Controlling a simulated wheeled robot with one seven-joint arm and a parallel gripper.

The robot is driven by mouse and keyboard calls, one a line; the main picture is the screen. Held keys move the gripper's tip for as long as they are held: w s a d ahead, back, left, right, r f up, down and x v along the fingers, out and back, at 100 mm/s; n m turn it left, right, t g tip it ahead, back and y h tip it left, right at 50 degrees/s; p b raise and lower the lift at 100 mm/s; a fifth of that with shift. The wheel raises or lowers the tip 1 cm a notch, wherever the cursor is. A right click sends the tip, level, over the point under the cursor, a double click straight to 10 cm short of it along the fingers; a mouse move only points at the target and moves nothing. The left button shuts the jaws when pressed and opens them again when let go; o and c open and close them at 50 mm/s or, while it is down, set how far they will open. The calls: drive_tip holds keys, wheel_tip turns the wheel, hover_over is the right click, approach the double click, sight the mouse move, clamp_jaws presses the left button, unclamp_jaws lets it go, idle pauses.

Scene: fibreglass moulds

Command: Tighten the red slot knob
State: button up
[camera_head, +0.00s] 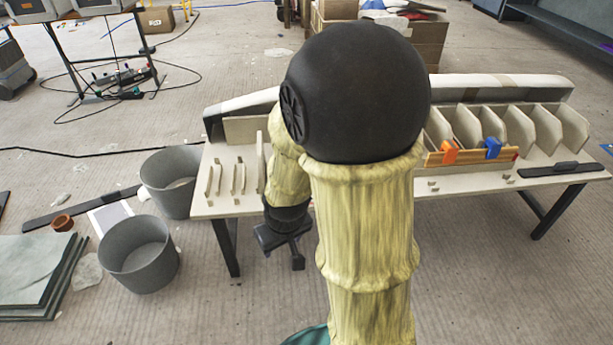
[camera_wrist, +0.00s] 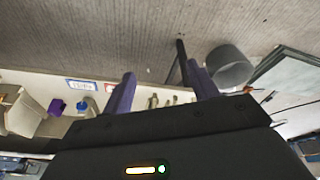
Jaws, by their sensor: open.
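I cannot clearly make out a red slot knob in either view. An orange-red piece (camera_head: 449,152) sits on the wooden strip (camera_head: 475,158) at the front of the mould on the table, left of a blue piece (camera_head: 492,148). My gripper (camera_head: 283,248) hangs at the table's front edge, left of these pieces and well apart from them. In the wrist view its two purple-grey fingers (camera_wrist: 162,84) are spread with nothing between them. A blue piece (camera_wrist: 82,104) and a purple piece (camera_wrist: 56,106) show left of the fingers. My arm hides the middle of the table.
The white table (camera_head: 445,185) carries upright pale ribs and thin slats (camera_head: 225,178). A dark flat bar (camera_head: 562,170) lies at its right end. Two grey buckets (camera_head: 138,255) stand on the floor at left, near stacked sheets (camera_head: 35,270). Floor at the right front is clear.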

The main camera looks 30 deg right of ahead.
drive_tip(key=w+d+f+n+t+h, duration=0.2)
drive_tip(key=w+d+f+n+h, duration=0.25)
drive_tip(key=d+f, duration=0.3)
drive_tip(key=w+d+f+n+t+h, duration=0.1)
drive_tip(key=w+d+f+n+h, duration=0.2)
drive_tip(key=w+d+f+n, duration=0.45)
drive_tip(key=shift+w+r+n+t+y+p, duration=0.1)
drive_tip(key=shift+w+n+t+y+p, duration=0.25)
drive_tip(key=shift+n+t, duration=2.25)
drive_tip(key=shift+w+r+n+t+y+p, duration=0.15)
drive_tip(key=shift+w+n+t, duration=0.6)
drive_tip(key=shift+n, duration=3.25)
drive_tip(key=shift+w+r+n+t+y+p, duration=0.1)
drive_tip(key=shift+n+t+y, duration=0.15)
drive_tip(key=shift+n+t, duration=2.5)
drive_tip(key=shift+n+g, duration=0.45)
drive_tip(key=shift+g, duration=0.15)
